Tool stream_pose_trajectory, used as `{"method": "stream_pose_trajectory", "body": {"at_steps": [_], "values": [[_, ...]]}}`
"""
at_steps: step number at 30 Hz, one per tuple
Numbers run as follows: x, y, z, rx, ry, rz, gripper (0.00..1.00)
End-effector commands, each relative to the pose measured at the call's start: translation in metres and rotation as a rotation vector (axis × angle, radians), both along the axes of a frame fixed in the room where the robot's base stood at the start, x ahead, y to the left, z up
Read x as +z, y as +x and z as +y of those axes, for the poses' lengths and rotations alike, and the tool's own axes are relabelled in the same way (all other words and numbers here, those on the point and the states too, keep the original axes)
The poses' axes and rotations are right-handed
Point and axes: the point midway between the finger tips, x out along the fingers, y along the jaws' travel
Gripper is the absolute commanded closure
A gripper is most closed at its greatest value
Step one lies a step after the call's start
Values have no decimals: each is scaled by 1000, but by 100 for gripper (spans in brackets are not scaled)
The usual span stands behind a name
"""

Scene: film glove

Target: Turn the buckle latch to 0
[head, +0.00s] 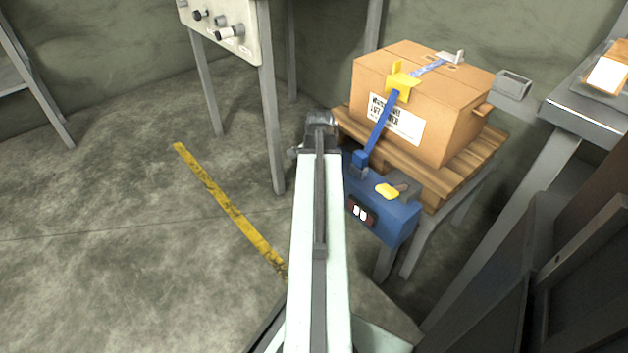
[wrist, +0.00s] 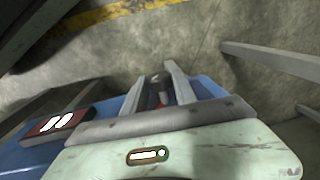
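The buckle latch appears to be the grey lever with a yellow grip (head: 388,191) on top of the blue buckle box (head: 398,222) in the head view. A dark display with two white marks (head: 360,212) is on the box's front; its reading is too small to tell. The display also shows at left in the wrist view (wrist: 60,123). My gripper (wrist: 155,73) has two pale fingers standing apart with no latch between them. In the head view my arm's dark end is left of the box, and the fingers cannot be made out. The latch does not show in the wrist view.
A blue strap (head: 378,130) runs up from the buckle box over a cardboard carton (head: 440,125) on a wooden pallet (head: 430,180). A grey-legged panel stand (head: 268,110) is behind left. A metal table (head: 590,112) is at right. Floor with a yellow line (head: 225,205) is open at left.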

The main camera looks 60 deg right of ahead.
Motion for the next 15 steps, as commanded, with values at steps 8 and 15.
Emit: {"method": "stream_pose_trajectory", "body": {"at_steps": [8, 15], "values": [[-1, 1, -1, 0, 12, 36, 100], [-2, 4, -4, 0, 55, 166, 100]]}}
